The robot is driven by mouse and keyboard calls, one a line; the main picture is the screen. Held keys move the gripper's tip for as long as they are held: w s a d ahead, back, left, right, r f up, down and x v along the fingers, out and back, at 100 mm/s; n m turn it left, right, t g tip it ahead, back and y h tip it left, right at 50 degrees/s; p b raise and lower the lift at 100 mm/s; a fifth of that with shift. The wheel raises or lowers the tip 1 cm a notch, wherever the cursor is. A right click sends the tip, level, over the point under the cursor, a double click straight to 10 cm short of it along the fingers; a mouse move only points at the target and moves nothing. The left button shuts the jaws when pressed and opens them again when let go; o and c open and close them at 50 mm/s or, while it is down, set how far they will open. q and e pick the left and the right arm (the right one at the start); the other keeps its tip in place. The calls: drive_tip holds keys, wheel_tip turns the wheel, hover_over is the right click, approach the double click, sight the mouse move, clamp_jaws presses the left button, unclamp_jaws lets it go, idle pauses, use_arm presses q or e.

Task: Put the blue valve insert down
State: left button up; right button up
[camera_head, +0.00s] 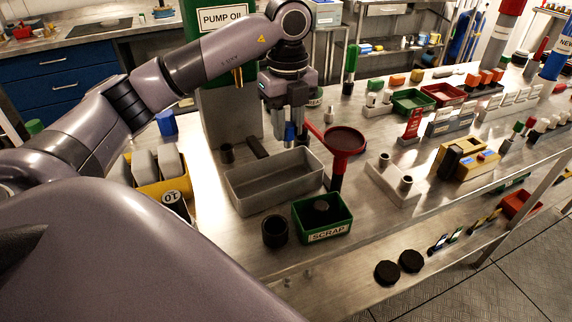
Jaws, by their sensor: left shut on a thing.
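My left arm reaches in from the left. My left gripper (290,122) points down over the back part of a grey tray and is shut on the blue valve insert (290,133). The insert is small and blue, and hangs upright between the fingers. It appears to be above the tray (247,204), apart from its floor, though the exact height is hard to tell. My right gripper is not in view.
A green SCRAP bin (327,233) holding a dark round piece stands in front of the tray. A black cup (275,231) is beside it. A red funnel (345,140) stands close right of the gripper. A white two-post block (392,183) is further right.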

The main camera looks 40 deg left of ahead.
use_arm(q)
wheel_tip(320, 180, down, 10)
drive_tip(key=shift+r, duration=0.1)
idle(0.4)
drive_tip(key=shift+f, duration=0.25)
drive_tip(key=o, duration=1)
drive_tip(key=shift+r, duration=0.15)
wheel_tip(320, 180, up, 12)
drive_tip(key=shift+r, duration=0.1)
drive_tip(key=shift+s, duration=0.1)
